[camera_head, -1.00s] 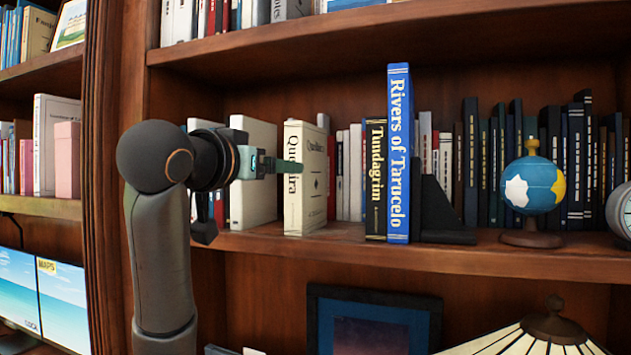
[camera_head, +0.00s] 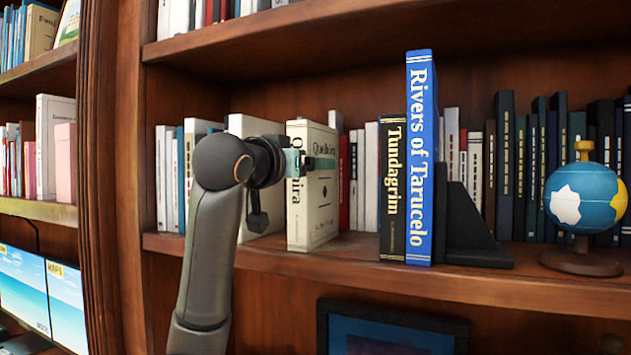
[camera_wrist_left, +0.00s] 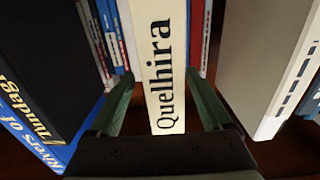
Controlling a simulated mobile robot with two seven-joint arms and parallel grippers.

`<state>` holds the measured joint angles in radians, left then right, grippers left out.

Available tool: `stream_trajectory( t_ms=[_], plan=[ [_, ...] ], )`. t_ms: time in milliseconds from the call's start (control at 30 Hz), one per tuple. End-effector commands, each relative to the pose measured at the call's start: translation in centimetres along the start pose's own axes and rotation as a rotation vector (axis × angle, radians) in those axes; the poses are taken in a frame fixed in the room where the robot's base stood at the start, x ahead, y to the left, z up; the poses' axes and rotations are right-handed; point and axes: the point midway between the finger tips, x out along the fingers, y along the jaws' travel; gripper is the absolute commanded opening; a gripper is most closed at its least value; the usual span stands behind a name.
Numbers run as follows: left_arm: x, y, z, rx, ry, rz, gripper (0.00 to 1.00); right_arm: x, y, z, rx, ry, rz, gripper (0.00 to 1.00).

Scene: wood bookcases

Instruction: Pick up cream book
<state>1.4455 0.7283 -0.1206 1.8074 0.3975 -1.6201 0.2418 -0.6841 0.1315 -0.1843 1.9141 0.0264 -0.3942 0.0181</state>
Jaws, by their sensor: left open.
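The cream book (camera_head: 312,205), with "Quelhira" on its spine, stands upright on the middle shelf. In the left wrist view, the cream book's spine (camera_wrist_left: 162,55) runs upright between my green fingers. My left gripper (camera_head: 308,162) is open at the spine, with one finger to each side of it. It also shows in the left wrist view (camera_wrist_left: 160,78), with gaps visible between fingers and book. In the head view my wrist and one finger cover part of the title. My right gripper is not in view.
Right of the cream book stand the black "Tundagrim" book (camera_head: 392,190), the tall blue "Rivers of Tarucelo" book (camera_head: 421,160), a black bookend (camera_head: 470,235) and a globe (camera_head: 585,197). A white book (camera_head: 262,225) stands close on the left. The shelf above (camera_head: 350,35) limits the height.

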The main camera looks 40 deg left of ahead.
Motion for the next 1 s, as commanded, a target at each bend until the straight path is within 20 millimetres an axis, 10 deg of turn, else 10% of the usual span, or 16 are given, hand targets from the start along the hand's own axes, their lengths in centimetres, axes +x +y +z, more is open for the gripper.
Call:
stream_trajectory(
  t_ms=[633, 1000],
  plan=[
    [5.1, -0.5, 0.5, 0.0, -0.001, -0.001, 0.82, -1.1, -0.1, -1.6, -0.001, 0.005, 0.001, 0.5],
    [5.0, -0.5, 0.4, 0.0, -0.001, 0.0, 0.41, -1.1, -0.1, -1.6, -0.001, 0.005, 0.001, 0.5]
  ],
)
